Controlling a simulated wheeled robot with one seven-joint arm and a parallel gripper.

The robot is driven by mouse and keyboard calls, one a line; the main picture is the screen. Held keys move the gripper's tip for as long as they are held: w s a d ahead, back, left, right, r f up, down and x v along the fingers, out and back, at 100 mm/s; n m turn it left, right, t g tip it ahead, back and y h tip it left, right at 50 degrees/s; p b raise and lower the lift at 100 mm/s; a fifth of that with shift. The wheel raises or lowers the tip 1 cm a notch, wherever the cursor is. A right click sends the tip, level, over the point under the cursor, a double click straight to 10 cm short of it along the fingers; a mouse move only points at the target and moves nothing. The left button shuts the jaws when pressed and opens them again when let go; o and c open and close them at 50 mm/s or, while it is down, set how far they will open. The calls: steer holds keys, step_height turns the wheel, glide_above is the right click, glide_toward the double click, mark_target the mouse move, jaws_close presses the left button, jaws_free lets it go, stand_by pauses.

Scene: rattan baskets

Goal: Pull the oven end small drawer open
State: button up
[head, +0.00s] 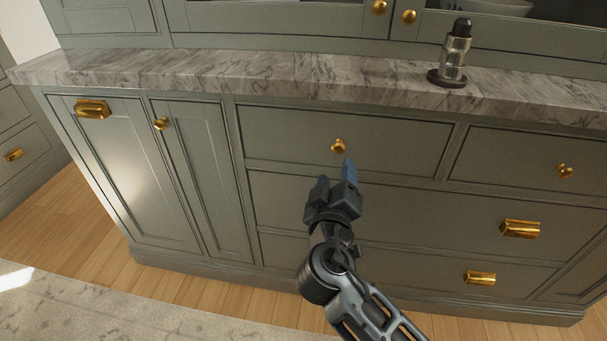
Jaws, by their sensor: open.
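A grey-green small top drawer (290,141) with a round brass knob (338,146) is in the middle of the cabinet front and looks shut. A second small top drawer (510,160) with a brass knob (565,171) is at the right and also looks shut. No oven is in view, so I cannot tell which of the two is at the oven end. My gripper (336,173) is open and empty, its blue-tipped fingers pointing up just below the middle knob in the picture. The gap to the knob is hard to judge.
A marble counter (250,72) overhangs the drawers, with a metal and black grinder (453,55) on it. Wider drawers with brass cup pulls (519,229) are below. A narrow door (200,170) is at left. A rug (110,305) lies on the wooden floor.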

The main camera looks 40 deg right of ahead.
mark_target(337, 149)
steer(key=shift+x, duration=3.9)
steer(key=shift+w+a+r, duration=0.15)
steer(key=shift+r, duration=0.05)
jaws_close()
